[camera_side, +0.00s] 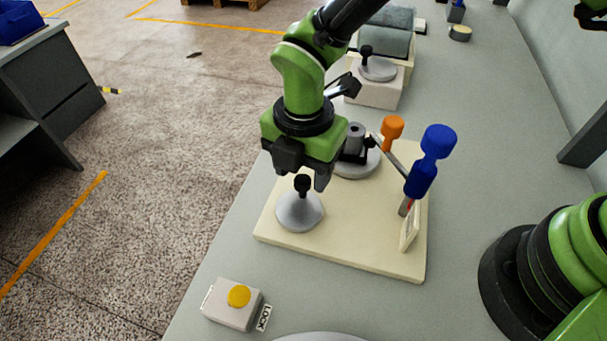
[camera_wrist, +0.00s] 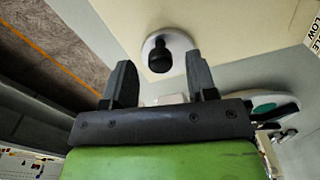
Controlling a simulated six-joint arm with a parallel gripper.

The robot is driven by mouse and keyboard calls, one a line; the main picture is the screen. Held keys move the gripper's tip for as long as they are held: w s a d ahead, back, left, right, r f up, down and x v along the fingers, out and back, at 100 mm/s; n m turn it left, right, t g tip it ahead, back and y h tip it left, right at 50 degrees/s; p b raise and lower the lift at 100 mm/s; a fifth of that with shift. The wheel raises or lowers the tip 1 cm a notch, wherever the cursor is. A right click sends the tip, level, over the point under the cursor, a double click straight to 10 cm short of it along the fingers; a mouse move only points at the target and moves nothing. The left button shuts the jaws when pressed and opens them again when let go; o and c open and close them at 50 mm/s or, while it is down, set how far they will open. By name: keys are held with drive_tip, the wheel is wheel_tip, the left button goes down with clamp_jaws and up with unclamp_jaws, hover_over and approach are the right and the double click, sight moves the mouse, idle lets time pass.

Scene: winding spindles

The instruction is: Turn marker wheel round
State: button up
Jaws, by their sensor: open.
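A pale grey, domed wheel with an upright black knob (camera_side: 300,212) stands at the front left of the cream board (camera_side: 340,257). It also shows in the wrist view as a pale disc under a black knob (camera_wrist: 160,57). I cannot tell for certain that it is the marker wheel, as no mark is visible on it. My gripper (camera_side: 299,175) points down over this knob with its fingers apart. In the wrist view the open fingers (camera_wrist: 162,82) have the knob between them in the picture, slightly beyond the tips. I cannot tell whether they touch it.
A box with a yellow button (camera_side: 239,296) sits in front.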

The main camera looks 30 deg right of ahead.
sight(299, 202)
drive_tip(key=shift+f, duration=1.25)
drive_tip(key=c, duration=0.9)
drive_tip(key=shift+s+d+m, duration=0.1)
drive_tip(key=shift+s+m, duration=0.05)
drive_tip(key=shift+m, duration=0.65)
drive_tip(key=shift+s+d+m, duration=0.1)
drive_tip(key=shift+m, duration=0.7)
drive_tip(key=o, duration=0.9)
drive_tip(key=shift+r, duration=0.1)
